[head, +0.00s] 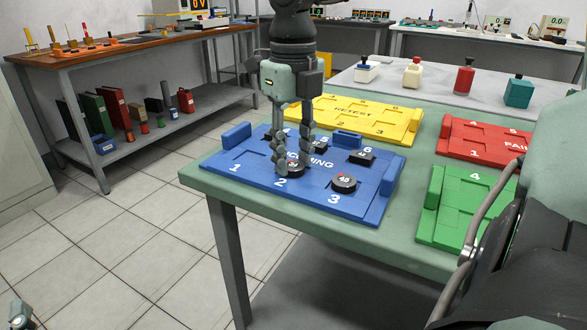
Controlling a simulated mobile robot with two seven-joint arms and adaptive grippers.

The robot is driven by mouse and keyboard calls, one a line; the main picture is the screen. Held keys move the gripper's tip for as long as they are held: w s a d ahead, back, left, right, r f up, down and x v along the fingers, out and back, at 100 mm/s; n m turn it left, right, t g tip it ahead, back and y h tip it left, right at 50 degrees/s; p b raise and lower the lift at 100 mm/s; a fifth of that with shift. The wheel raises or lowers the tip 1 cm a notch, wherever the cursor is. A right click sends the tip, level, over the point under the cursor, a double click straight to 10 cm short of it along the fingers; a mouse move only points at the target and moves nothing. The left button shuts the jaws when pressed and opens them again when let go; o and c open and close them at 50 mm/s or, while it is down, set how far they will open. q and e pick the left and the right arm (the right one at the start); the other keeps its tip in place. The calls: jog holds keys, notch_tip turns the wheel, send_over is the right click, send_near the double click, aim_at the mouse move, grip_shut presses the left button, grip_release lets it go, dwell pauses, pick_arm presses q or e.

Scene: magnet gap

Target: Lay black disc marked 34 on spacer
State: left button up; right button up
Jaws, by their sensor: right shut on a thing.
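My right gripper (293,170) points straight down over the blue tray (245,182), with its fingers around a black disc (295,168) at place 2. The disc has a pale face with a mark partly hidden by the fingers, and I cannot read it surely. It sits low, and I cannot tell whether it touches the tray. Another black disc (343,183) with a pale marked face lies at place 3. I cannot make out a spacer for certain. A small part of my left gripper (19,314) shows at the lower left corner; its fingers are not clear.
Dark blocks (361,157) lie at the tray's back places. A yellow tray (350,118) is behind, with red (485,140) and green (450,205) trays to the right. Several coloured handled blocks (412,73) stand on the grey table beyond. Open floor lies left.

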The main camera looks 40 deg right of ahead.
jog(key=shift+r+p, duration=1.65)
jog(key=shift+r, duration=0.9)
